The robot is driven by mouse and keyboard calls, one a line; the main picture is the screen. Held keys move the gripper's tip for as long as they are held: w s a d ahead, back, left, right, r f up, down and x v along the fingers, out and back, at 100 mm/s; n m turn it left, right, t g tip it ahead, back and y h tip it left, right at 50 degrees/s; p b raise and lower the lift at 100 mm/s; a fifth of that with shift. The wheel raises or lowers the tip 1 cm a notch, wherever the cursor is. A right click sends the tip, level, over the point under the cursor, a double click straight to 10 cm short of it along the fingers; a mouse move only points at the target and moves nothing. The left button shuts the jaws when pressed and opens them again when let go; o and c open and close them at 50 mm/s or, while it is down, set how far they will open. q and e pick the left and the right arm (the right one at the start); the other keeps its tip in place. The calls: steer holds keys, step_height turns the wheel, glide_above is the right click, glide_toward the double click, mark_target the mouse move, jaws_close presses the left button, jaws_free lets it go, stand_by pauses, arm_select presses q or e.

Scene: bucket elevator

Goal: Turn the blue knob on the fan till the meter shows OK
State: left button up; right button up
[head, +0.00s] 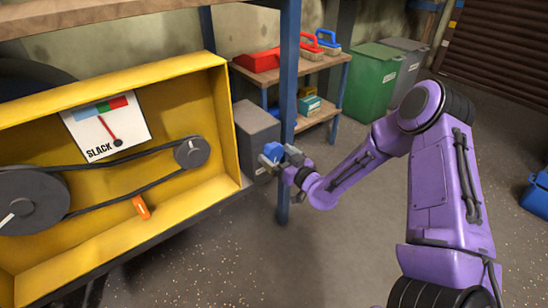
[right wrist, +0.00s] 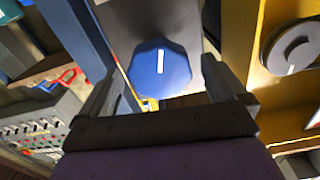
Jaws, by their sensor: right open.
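The blue knob (head: 272,152) sits on the side of a grey box (head: 252,122) beside the yellow housing. In the right wrist view the knob (right wrist: 150,80) is many-sided with a white line, upright in that picture. My right gripper (head: 284,158) is open at the knob. Its fingers (right wrist: 160,84) stand either side of the knob; I cannot tell whether they touch it. The meter (head: 105,122) in the yellow housing has blue, green and red bands. Its red needle leans up and left, and it reads SLACK. My left gripper is not in view.
The yellow housing (head: 228,130) holds a belt around a large pulley (head: 30,190) and a small pulley (head: 190,153), with an orange tab (head: 141,207) below. Shelves (head: 325,112) and bins stand behind. The front floor is clear.

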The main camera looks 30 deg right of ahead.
steer(key=shift+w, duration=0.8)
steer(key=c, duration=1)
steer(key=shift+a, duration=0.25)
steer(key=shift+d, duration=0.15)
steer(key=m+p, duration=0.1)
steer(key=m, duration=0.2)
steer(key=shift+r+m, duration=0.1)
steer(key=shift+m, duration=0.3)
steer(key=m+p, duration=0.1)
steer(key=m, duration=0.4)
steer(key=shift+d+p, duration=0.15)
steer(key=shift+p, duration=0.25)
steer(key=shift+m, duration=0.4)
